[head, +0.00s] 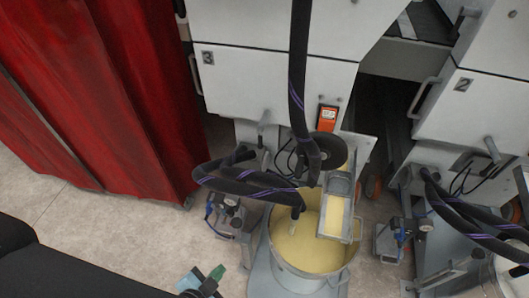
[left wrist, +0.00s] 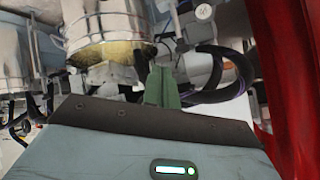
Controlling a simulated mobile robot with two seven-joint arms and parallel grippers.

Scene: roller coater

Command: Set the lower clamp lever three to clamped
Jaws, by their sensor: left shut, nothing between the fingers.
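My left gripper (head: 216,272) is at the bottom of the head view, left of the bucket. Its green fingers (left wrist: 162,87) are together and empty in the left wrist view. I cannot make out which part is lower clamp lever three. Candidate small fittings with dark knobs are a unit (head: 229,203) left of the bucket and a unit (head: 402,232) right of it. The gripper is below the left unit in the picture and apart from it. My right gripper is not in view.
A bucket of yellow liquid (head: 305,240) stands under the left cabinet (head: 260,80), with thick black hoses (head: 298,70) over it. Another cabinet (head: 480,110) is at the right. A red curtain (head: 95,80) hangs at the left. The floor (head: 110,225) is clear at left.

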